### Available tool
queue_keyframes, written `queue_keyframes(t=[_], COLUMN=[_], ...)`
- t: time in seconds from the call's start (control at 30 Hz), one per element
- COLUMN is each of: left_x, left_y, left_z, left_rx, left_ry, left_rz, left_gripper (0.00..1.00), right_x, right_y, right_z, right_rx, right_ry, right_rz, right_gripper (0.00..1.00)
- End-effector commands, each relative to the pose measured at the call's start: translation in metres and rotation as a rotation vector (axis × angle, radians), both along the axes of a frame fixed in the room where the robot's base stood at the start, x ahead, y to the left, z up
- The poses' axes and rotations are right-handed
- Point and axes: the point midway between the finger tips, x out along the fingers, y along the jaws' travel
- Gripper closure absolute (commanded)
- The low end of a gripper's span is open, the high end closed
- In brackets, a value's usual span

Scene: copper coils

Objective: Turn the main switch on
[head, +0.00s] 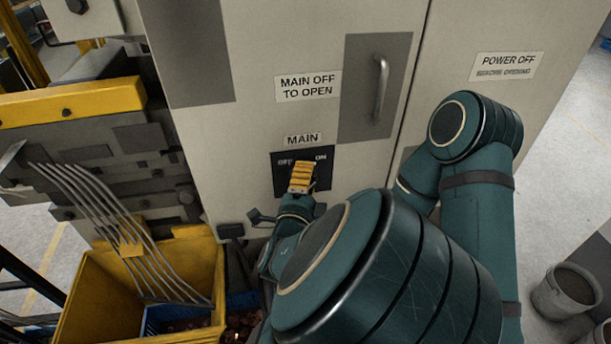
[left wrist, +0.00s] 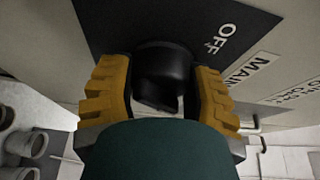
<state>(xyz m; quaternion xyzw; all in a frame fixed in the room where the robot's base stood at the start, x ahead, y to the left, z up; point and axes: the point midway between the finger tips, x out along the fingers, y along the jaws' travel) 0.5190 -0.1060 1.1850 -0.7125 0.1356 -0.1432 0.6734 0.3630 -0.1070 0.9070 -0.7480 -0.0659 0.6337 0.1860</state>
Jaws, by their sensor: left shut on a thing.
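The main switch is a black plate (head: 323,174) on the grey cabinet front, under a label reading MAIN. OFF and ON are printed on the plate, OFF partly covered. My left gripper (head: 301,178) is at the plate with its yellow fingers over the switch, which hide the knob in the head view. In the left wrist view the round black knob (left wrist: 164,75) sits between the two yellow fingers of my left gripper (left wrist: 165,95), which is shut on it. OFF shows beside the knob there. I cannot tell which way the knob points. My right gripper is not in view.
The cabinet door (head: 250,130) has a bar handle (head: 380,88) and a sign (head: 308,86) reading MAIN OFF TO OPEN. A yellow bin (head: 95,300) with bent metal rods above it stands at lower left. A grey bucket (head: 567,291) stands at lower right.

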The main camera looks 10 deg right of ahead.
Motion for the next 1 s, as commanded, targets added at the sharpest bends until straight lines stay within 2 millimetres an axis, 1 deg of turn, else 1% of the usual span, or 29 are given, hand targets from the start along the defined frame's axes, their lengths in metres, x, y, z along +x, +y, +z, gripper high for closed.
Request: queue_keyframes(t=[0.03, 0.3, 0.7, 0.73, 0.77, 0.8, 1.0], left_x=[0.0015, 0.0017, 0.0018, 0.0018, 0.0018, 0.0016, 0.0009], left_y=[0.0003, 0.0002, 0.0002, 0.0002, 0.0001, 0.0002, 0.0001], left_z=[0.0046, 0.0039, 0.0036, 0.0036, 0.0035, 0.0032, 0.0016], left_rx=[0.011, 0.063, 0.067, 0.067, 0.068, 0.068, 0.07], left_ry=[-0.009, -0.009, -0.01, -0.01, -0.009, -0.008, -0.004], left_rz=[0.003, 0.002, 0.003, 0.003, 0.002, 0.002, 0.001], left_gripper=[0.83, 0.83, 0.83, 0.38, 0.28, 0.14, 0.13], right_x=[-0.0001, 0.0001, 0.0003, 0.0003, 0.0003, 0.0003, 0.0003], right_y=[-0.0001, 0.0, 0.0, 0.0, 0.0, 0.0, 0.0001], right_z=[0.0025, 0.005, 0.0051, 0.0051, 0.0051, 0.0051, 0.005], right_rx=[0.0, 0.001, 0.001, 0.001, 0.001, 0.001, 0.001], right_ry=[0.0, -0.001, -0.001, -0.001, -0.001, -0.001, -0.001], right_rz=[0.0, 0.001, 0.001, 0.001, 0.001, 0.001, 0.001], right_gripper=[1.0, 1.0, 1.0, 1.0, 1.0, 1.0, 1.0])
